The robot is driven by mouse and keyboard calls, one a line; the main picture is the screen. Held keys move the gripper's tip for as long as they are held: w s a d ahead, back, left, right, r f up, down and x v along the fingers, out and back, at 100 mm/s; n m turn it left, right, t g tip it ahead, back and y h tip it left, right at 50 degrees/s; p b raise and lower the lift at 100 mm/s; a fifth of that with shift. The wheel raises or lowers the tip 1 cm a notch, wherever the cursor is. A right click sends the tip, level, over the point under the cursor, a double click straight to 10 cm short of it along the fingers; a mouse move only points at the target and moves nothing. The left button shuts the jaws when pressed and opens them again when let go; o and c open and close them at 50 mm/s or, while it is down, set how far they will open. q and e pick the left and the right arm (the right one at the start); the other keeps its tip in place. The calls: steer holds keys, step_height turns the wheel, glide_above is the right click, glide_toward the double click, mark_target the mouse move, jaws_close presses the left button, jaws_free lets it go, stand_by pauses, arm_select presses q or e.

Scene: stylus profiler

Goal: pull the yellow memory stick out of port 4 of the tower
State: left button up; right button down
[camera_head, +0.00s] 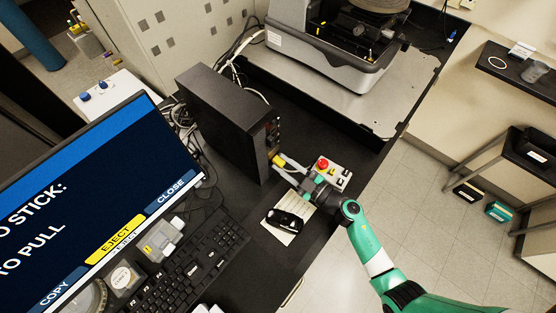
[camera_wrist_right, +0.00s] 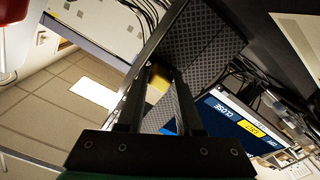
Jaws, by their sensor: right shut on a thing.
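The black tower (camera_head: 225,115) stands on the dark bench with its port face toward the right. The yellow memory stick (camera_head: 278,160) is at the lower part of that face. My right gripper (camera_head: 281,163) is shut on the stick, which also shows between the fingers in the right wrist view (camera_wrist_right: 157,84). The fingers hide part of it, and I cannot tell how deep it sits in port 4. The monitor (camera_head: 90,200) shows text about a stick and pulling, with a yellow EJECT button. My left gripper is not in view.
A control box with a red button (camera_head: 333,173) stands close beside my right gripper. A black mouse (camera_head: 285,219) lies on a pale pad, near the keyboard (camera_head: 190,267). The grey profiler (camera_head: 320,62) is behind, and cables run behind the tower.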

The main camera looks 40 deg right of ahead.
mark_target(283, 165)
steer(key=shift+s+d+p, duration=0.1)
steer(key=shift+s+p, duration=0.2)
steer(key=shift+s, duration=0.3)
steer(key=shift+s, duration=0.2)
steer(key=shift+s+d+p, duration=0.15)
steer(key=shift+s+p, duration=0.2)
steer(key=shift+s, duration=0.4)
steer(key=shift+s+d+p, duration=0.1)
steer(key=shift+s+p, duration=0.25)
steer(key=shift+s, duration=0.35)
steer(key=shift+s, duration=0.2)
steer(key=shift+s+d+r+p, duration=0.15)
steer(key=shift+s+r+p, duration=0.35)
steer(key=shift+s+p, duration=0.35)
steer(key=shift+s+d+r+p, duration=0.1)
steer(key=shift+s+r+p, duration=0.4)
steer(key=shift+s+p, duration=0.3)
steer(key=shift+s+d+r+p, duration=0.15)
steer(key=shift+s+r+p, duration=0.35)
steer(key=shift+s+p, duration=0.35)
